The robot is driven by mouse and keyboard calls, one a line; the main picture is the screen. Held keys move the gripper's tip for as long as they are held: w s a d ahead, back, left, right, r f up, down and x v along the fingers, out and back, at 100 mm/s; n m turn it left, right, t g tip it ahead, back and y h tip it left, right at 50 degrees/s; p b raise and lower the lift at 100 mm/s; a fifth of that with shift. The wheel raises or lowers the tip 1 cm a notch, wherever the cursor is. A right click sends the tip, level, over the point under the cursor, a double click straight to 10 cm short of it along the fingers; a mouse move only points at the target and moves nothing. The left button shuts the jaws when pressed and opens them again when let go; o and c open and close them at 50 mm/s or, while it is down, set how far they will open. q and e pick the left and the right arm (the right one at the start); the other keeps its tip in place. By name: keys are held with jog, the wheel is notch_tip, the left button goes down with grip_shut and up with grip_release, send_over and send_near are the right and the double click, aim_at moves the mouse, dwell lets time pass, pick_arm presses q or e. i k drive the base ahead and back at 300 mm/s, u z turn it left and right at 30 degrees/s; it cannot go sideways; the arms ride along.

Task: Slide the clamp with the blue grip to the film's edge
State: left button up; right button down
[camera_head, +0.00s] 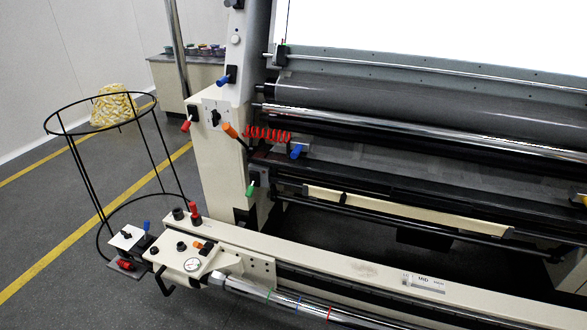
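Several blue-gripped parts show, and I cannot tell for certain which is the clamp. One blue grip (297,151) sits on a small grey block at the left of the machine, below the rollers. Another blue grip (224,79) sticks out of a black fitting on the upright frame. A dark block with a green tip (281,57) sits on the rail under the bright panel (430,35). A thin dark vertical line shows near the panel's left side. The film and its edge are not clearly distinguishable. Neither gripper is in view.
A long cream beam (340,265) with a gauge crosses the front. Grey floor (50,215) with yellow lines is open at left.

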aim_at(295, 147)
jog(key=z, duration=0.9)
jog(key=i, duration=0.9)
jog(key=z, duration=0.1)
